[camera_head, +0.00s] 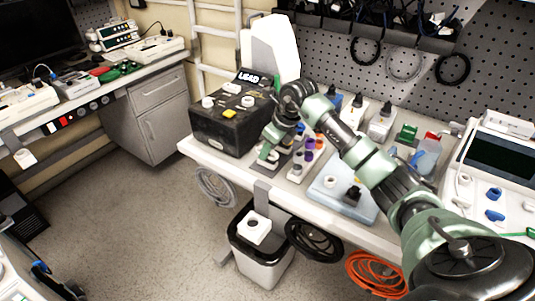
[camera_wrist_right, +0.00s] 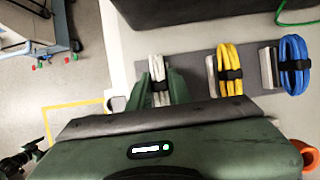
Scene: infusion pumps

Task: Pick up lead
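In the right wrist view, a white coiled lead (camera_wrist_right: 157,70) with a dark band stands between the two fingers of my right gripper (camera_wrist_right: 158,90). The fingers are apart, one on each side of it, and I cannot see firm contact. A yellow coiled lead (camera_wrist_right: 230,70) and a blue coiled lead (camera_wrist_right: 294,65) stand to its right on a grey strip. In the head view, my right gripper (camera_head: 268,152) points down at the bench beside a black box (camera_head: 228,130) labelled LEAD. It hides much of what is under it there. My left gripper is not in view.
The white bench (camera_head: 217,165) also holds a pale blue tray (camera_head: 330,190), bottles and a white device (camera_head: 495,160) at right. A bin (camera_head: 262,268) stands below its front edge, near hanging coils. Open floor (camera_head: 140,230) lies to the left.

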